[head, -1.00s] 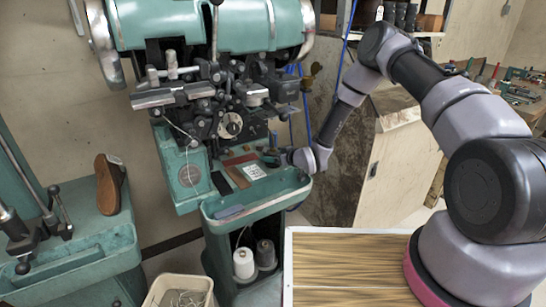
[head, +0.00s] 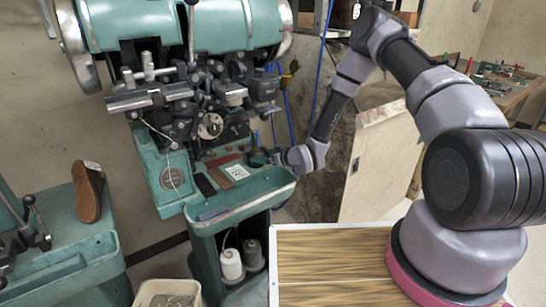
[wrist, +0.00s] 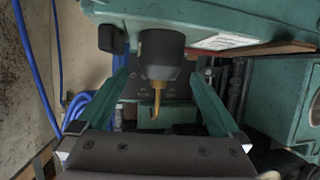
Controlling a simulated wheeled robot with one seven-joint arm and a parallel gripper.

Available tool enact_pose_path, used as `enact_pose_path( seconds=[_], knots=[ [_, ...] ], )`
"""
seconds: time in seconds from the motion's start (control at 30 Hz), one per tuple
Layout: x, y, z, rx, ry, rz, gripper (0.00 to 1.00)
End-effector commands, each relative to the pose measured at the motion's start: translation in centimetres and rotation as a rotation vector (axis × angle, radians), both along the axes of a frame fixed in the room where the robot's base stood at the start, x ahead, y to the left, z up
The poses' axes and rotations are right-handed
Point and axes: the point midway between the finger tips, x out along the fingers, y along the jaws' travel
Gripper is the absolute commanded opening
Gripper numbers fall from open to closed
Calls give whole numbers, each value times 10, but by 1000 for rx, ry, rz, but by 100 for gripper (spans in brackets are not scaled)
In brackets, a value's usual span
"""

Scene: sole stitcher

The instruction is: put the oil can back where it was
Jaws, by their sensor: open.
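The oil can (wrist: 161,55) has a dark round body and a thin brass spout. In the wrist view, which looks upside down, it stands on the teal machine shelf (wrist: 262,28), spout pointing away from the shelf. My gripper (wrist: 160,72) is open, with one teal finger on each side of the can. Gaps show beside the can, so the jaws are not closed on it. In the head view my gripper (head: 268,157) is low over the right end of the machine's tray (head: 240,206); the can is hard to make out there.
Red and brown strips and a white card (head: 236,171) lie on the shelf left of my gripper. The black stitching head (head: 205,110) hangs above. Thread spools (head: 231,264) stand below the tray. A wooden cabinet (head: 375,165) is at right. A brown sole (head: 88,192) stands at far left.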

Motion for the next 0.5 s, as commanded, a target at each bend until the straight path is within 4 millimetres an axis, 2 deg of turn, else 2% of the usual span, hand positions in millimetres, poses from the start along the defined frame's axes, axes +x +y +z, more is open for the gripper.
enact_pose_path(
  seconds=[0.2, 0.5],
  knots=[
    [-28, -27, 16, 1, 1, -2, 100],
    [-40, -38, 23, 0, 0, -1, 100]
  ],
)
